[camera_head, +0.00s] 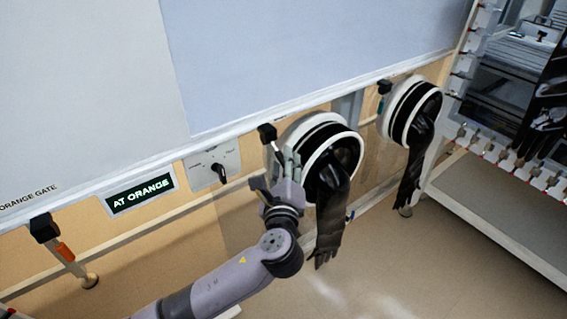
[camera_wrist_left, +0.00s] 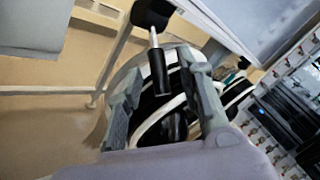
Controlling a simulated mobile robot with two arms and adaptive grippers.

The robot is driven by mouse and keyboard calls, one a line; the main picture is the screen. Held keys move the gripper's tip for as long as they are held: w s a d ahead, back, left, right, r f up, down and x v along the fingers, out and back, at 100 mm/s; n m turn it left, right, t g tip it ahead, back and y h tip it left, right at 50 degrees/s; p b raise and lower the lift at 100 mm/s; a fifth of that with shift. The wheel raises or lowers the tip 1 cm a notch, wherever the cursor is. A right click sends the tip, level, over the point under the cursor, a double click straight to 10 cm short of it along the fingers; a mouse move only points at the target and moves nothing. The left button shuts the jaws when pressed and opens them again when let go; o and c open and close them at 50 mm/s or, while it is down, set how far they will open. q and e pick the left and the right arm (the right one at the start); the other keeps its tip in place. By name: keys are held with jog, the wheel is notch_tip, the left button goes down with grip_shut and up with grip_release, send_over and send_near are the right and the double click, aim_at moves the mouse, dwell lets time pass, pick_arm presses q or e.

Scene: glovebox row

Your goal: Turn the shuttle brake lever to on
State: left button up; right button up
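A lever with a black mount (camera_head: 267,132) hangs at the panel's lower edge, beside the nearer glove port; no label on it is legible. In the left wrist view its black handle (camera_wrist_left: 158,72) hangs on a thin metal rod from the black mount (camera_wrist_left: 152,14). My left gripper (camera_head: 276,170) is at this lever, and its fingers hide much of the lever in the head view. In the left wrist view the fingers (camera_wrist_left: 161,82) are spread, with the handle between them and visible gaps on both sides. My right gripper is not in view.
An orange-handled lever (camera_head: 64,251) hangs under the ORANGE GATE label (camera_head: 30,198). A sign (camera_head: 139,191) reads "AT ORANGE". A dial plate (camera_head: 213,164) has a black knob. Two glove ports (camera_head: 343,139) (camera_head: 398,106) have black gloves hanging. A rack stands at right.

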pick_arm(q)
jog(key=shift+w, duration=0.5)
grip_shut()
dwell(0.6)
